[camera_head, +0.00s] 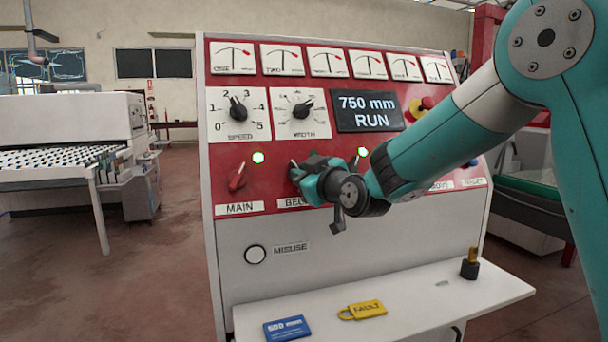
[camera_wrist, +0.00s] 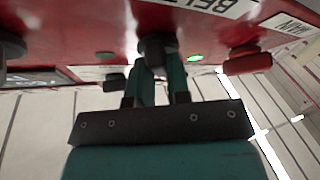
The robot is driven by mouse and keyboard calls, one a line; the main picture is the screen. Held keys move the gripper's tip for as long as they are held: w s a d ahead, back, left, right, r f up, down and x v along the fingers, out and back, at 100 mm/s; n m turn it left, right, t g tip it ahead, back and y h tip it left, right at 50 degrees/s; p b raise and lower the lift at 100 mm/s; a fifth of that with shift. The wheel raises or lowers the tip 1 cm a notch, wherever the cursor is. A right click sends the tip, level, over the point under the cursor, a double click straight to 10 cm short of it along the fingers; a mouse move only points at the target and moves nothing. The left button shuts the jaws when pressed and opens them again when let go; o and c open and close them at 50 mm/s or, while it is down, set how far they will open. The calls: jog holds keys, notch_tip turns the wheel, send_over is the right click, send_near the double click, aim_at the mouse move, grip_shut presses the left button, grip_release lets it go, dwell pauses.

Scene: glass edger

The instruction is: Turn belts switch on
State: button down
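The belts switch (camera_wrist: 156,45) is a dark knob on the red panel, beside the partly covered BELTS label (camera_head: 293,202). My gripper (camera_wrist: 160,66) is right at this knob, with one teal finger on each side. The gap between the fingers is narrow, and I cannot tell whether they press on the knob. In the head view my gripper (camera_head: 306,178) hides most of the knob, so its setting is unclear. A lamp (camera_wrist: 105,55) beside the knob looks dark in the wrist view.
The red MAIN switch (camera_head: 237,177) is close on the left, with a lit green lamp (camera_head: 258,157). Another green lamp (camera_head: 362,151) glows right of my gripper. The display (camera_head: 369,111) reads 750 mm RUN. A shelf (camera_head: 420,305) below holds a yellow FAULT tag (camera_head: 363,310) and a blue tag (camera_head: 287,328).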

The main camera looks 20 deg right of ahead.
jog(key=shift+a+m+h, duration=0.1)
jog(key=shift+m+h, duration=0.2)
jog(key=shift+m, duration=0.1)
jog(key=m+h+b, duration=0.3)
jog(key=m+b, duration=0.2)
jog(key=m+h+b, duration=0.3)
jog(key=m+b, duration=0.2)
jog(key=b, duration=0.1)
jog(key=a+m+h+b, duration=0.1)
jog(key=m+h+b, duration=0.2)
jog(key=m+b, duration=0.2)
jog(key=shift+m, duration=0.6)
jog(key=c, duration=1.1)
grip_release()
jog(key=shift+b, duration=0.3)
